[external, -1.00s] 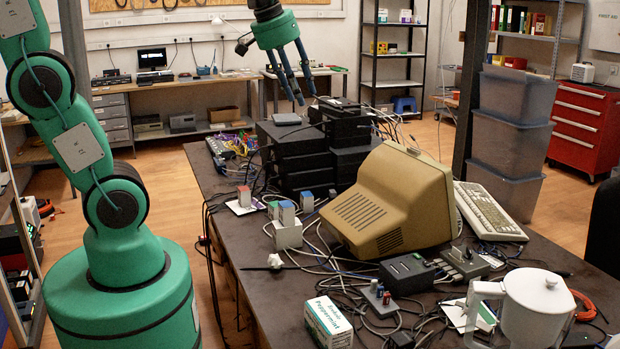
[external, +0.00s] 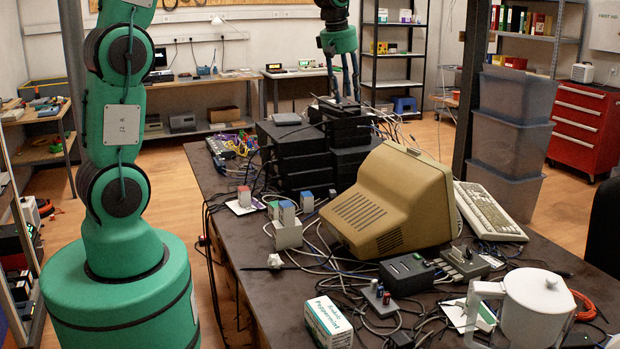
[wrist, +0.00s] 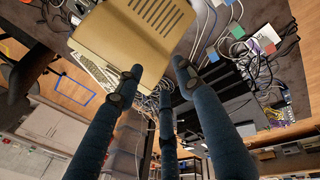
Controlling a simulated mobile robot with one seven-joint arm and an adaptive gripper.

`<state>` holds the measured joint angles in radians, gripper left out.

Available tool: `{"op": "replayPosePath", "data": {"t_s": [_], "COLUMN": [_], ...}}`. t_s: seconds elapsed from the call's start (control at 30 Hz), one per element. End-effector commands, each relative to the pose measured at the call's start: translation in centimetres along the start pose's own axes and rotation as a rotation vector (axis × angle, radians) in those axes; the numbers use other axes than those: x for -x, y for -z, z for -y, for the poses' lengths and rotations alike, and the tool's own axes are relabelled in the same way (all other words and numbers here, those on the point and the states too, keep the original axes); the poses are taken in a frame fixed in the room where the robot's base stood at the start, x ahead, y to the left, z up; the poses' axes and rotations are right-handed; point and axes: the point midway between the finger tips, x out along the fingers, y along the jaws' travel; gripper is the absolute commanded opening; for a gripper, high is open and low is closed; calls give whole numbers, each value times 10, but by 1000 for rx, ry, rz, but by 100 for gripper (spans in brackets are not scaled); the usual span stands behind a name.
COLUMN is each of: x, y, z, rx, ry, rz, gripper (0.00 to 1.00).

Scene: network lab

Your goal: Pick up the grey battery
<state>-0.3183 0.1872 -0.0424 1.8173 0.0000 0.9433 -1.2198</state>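I cannot pick out the grey battery for certain. My gripper (external: 345,98) hangs fingers-down at the far end of the table, above or behind the stacked black boxes (external: 300,150), far from that block. In the wrist view its three blue fingers (wrist: 158,78) are spread with nothing between them. The block does not show clearly there.
A white jug (external: 535,312), a tea box (external: 328,322), black boxes (external: 407,273) and loose cables crowd the front. Bare tabletop lies along the left edge.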

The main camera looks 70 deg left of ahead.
Motion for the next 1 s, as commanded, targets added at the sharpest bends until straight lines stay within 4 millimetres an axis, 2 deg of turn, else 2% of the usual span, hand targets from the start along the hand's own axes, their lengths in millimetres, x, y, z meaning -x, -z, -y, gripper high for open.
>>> {"op": "replayPosePath", "data": {"t_s": [0.2,0.5,0.77,1.0], "x": [-42,-108,-171,-234], "y": [45,105,157,205], "z": [-28,-53,-63,-62], "rx": [199,470,705,922], "ry": [37,84,124,161], "rz": [1,-6,-18,-34], "gripper": [38,38,38,38]}}
